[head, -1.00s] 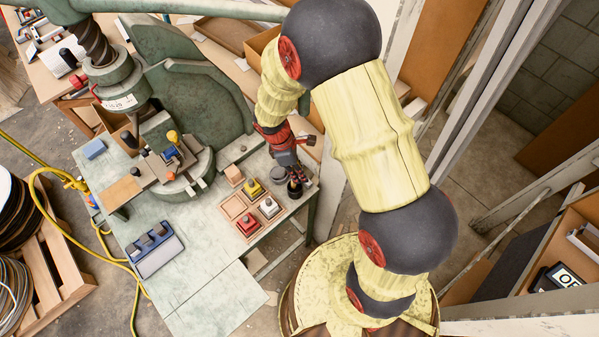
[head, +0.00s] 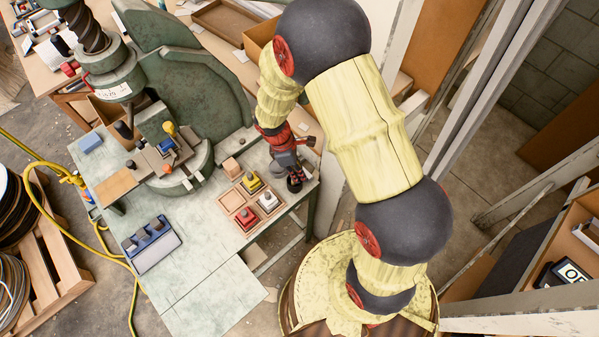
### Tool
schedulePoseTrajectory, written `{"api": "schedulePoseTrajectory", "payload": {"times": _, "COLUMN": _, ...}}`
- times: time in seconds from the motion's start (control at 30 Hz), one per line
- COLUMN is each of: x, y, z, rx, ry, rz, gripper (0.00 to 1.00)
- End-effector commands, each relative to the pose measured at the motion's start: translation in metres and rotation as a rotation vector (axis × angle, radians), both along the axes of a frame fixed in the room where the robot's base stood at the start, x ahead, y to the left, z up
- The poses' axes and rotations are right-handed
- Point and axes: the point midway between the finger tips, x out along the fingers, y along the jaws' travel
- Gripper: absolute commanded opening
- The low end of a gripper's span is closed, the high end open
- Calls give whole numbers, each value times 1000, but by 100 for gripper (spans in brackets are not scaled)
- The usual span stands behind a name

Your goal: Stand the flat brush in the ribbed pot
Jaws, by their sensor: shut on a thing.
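My gripper (head: 292,174) points down over the right edge of the pale green bench (head: 207,290). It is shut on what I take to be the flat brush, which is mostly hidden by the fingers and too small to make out. A small dark round thing, possibly the ribbed pot (head: 295,187), shows right below the fingertips near the bench edge. I cannot tell whether the brush is inside it, above it or touching it.
A wooden tray with yellow (head: 252,183), white (head: 268,201) and red (head: 246,218) knobbed blocks lies just left of my gripper. The green fly press (head: 190,90) stands at the back left. A blue-grey rack (head: 152,244) sits at the front left.

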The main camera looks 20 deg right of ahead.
Motion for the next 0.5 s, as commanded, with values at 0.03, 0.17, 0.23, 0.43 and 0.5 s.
{"api": "schedulePoseTrajectory", "payload": {"times": 0.03, "x": 0, "y": 0, "z": 0, "rx": 0, "ry": 0, "rz": 0, "gripper": 14}}
{"api": "schedulePoseTrajectory", "payload": {"times": 0.17, "x": 0, "y": 0, "z": 0, "rx": 0, "ry": 0, "rz": 0, "gripper": 21}}
{"api": "schedulePoseTrajectory", "payload": {"times": 0.23, "x": 0, "y": 0, "z": 0, "rx": 0, "ry": 0, "rz": 0, "gripper": 25}}
{"api": "schedulePoseTrajectory", "payload": {"times": 0.43, "x": 0, "y": 0, "z": 0, "rx": 0, "ry": 0, "rz": 0, "gripper": 36}}
{"api": "schedulePoseTrajectory", "payload": {"times": 0.5, "x": 0, "y": 0, "z": 0, "rx": 0, "ry": 0, "rz": 0, "gripper": 38}}
